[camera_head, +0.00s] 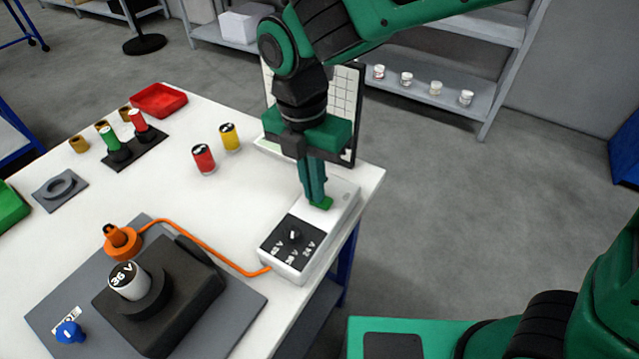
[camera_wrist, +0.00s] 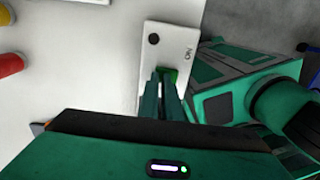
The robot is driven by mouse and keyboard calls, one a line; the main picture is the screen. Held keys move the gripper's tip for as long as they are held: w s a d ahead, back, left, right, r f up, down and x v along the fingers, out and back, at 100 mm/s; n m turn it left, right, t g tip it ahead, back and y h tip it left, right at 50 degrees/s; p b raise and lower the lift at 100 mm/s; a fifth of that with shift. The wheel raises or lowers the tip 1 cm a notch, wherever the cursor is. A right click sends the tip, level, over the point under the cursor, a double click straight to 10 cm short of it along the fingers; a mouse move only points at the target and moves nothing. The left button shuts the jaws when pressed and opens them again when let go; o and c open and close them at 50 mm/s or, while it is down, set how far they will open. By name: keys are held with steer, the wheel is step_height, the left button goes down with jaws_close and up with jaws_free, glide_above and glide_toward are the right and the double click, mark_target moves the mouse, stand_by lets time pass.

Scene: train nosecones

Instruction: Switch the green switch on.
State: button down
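The green switch (camera_head: 324,203) sits on top of a white power box (camera_head: 345,197) at the right edge of the table. In the wrist view the green switch (camera_wrist: 170,76) is partly hidden behind my fingers, and "ON" is printed on the box near it. My gripper (camera_head: 317,198) points down over the switch, with its fingertips at or very near it; contact cannot be told. In the wrist view the fingers of my gripper (camera_wrist: 163,80) look close together, with nothing seen held between them. The box also carries a black dial (camera_head: 294,235) with voltage marks.
An orange cable (camera_head: 205,245) runs from the box to an orange plug (camera_head: 120,238). A black device marked 36 V (camera_head: 165,300) stands on a grey plate at the front left. Red (camera_head: 203,158) and yellow (camera_head: 229,137) cylinders stand left of my gripper. A gridded board (camera_head: 352,100) stands behind it.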

steer(key=shift+s+d+f, duration=0.2)
steer(key=shift+d+f, duration=0.25)
steer(key=shift+f, duration=0.05)
steer(key=shift+s+d+r, duration=0.1)
steer(key=shift+s+d, duration=0.15)
steer(key=shift+d, duration=0.35)
steer(key=shift+r, duration=0.1)
steer(key=shift+w+a+r, duration=0.1)
steer(key=shift+w+r, duration=0.05)
steer(key=shift+r, duration=0.1)
step_height(320, 180, up, 14)
steer(key=a, duration=0.1)
steer(key=shift+w+a, duration=0.35)
steer(key=shift+w, duration=0.05)
